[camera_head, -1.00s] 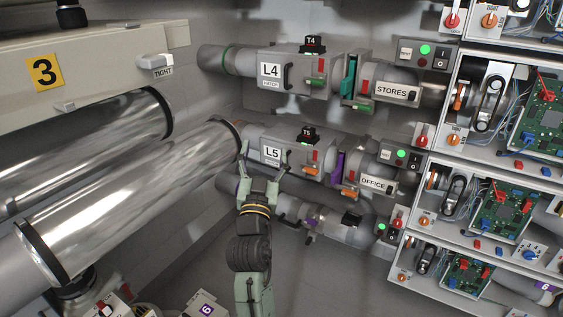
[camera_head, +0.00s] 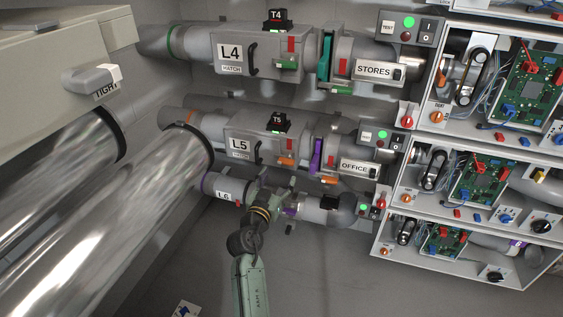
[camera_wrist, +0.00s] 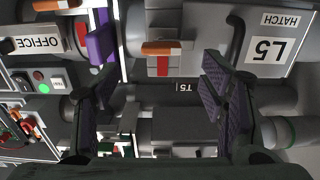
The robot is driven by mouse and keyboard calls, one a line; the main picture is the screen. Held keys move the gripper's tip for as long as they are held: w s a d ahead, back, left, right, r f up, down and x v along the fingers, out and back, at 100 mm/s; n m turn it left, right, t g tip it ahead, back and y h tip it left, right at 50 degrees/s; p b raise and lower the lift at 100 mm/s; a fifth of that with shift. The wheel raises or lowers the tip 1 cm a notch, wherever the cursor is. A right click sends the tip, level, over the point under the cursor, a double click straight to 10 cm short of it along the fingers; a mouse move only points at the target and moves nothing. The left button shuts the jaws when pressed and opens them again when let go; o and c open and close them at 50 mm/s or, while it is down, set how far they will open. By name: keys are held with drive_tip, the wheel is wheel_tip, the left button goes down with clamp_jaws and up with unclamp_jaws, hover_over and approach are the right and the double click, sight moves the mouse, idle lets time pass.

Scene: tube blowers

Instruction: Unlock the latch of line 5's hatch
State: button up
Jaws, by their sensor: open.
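Line 5's hatch (camera_head: 240,134) is a grey box labelled L5 with a dark handle (camera_head: 257,153). Its latch (camera_head: 285,161) is a small orange lever lying roughly level at the lower right of the hatch, below a red block (camera_head: 292,144). In the wrist view the picture is upside down: the orange latch (camera_wrist: 160,48), with a white end, sits above the red block (camera_wrist: 163,66), left of the L5 label (camera_wrist: 275,46). My gripper (camera_head: 279,187) is below the hatch, in front of line L6. In the wrist view my gripper (camera_wrist: 155,98) is open and empty, apart from the latch.
A purple gate (camera_head: 317,156) with another orange lever (camera_head: 330,180) stands right of the hatch, then the OFFICE pipe (camera_head: 355,167). Line L4 (camera_head: 231,52) runs above and line L6 (camera_head: 224,189) below. Shelves of electronics (camera_head: 480,180) are at right. Large shiny pipes (camera_head: 110,215) fill the left.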

sight(285, 164)
drive_tip(key=p+x, duration=0.1)
drive_tip(key=x, duration=0.6)
drive_tip(key=shift+w, duration=0.3)
drive_tip(key=shift+c, duration=0.2)
drive_tip(key=c, duration=1.1)
